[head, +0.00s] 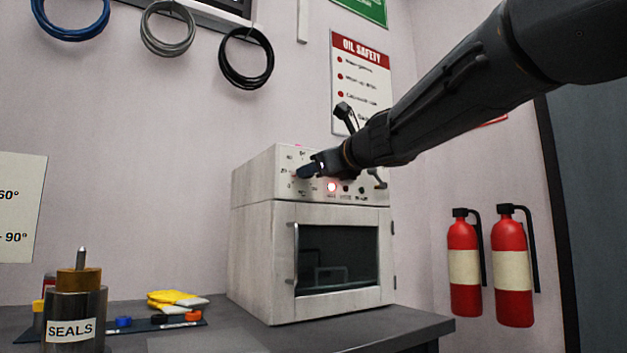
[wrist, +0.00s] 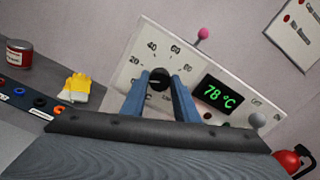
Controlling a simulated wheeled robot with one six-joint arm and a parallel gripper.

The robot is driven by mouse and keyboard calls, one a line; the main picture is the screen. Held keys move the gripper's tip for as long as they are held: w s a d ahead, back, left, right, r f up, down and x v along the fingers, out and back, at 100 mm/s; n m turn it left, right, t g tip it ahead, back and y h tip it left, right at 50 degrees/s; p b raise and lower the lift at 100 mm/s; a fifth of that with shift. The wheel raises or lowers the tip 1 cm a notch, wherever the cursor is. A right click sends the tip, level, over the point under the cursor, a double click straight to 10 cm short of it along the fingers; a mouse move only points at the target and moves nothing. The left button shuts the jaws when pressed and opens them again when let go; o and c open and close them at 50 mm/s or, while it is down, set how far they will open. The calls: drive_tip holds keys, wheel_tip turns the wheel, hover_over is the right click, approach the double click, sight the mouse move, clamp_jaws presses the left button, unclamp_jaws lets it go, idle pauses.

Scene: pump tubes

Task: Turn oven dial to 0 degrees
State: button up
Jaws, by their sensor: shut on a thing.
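The oven (head: 265,250) is a pale box with a dark-windowed door, standing on the dark bench. Its dial (wrist: 158,80) is a black round knob in the wrist view, with a number scale around it showing 20, 40, 60 and 80. My gripper (wrist: 160,88) has its two blue fingers on either side of the dial and is shut on it. In the head view my gripper (head: 307,171) is at the oven's upper left panel and hides the dial. The green display (wrist: 219,94) reads 78 °C. The exact pointer direction is hard to tell.
A red lamp (head: 331,187) glows on the panel. A pink-tipped lever (wrist: 202,33) sticks up at the panel's top. Yellow gloves (head: 172,299) and a SEALS canister (head: 72,330) are on the bench at left. Two fire extinguishers (head: 464,262) (head: 512,268) hang at right.

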drive_tip(key=shift+f+n+b, duration=0.15)
drive_tip(key=shift+n+b, duration=1.25)
drive_tip(key=shift+n, duration=0.9)
drive_tip(key=o, duration=1.1)
drive_tip(key=shift+c, duration=0.2)
drive_tip(key=shift+s, duration=0.1)
drive_tip(key=v, duration=0.7)
drive_tip(key=shift+s+d+p, duration=0.2)
drive_tip(key=shift+s+p, duration=0.05)
drive_tip(key=shift+p, duration=0.15)
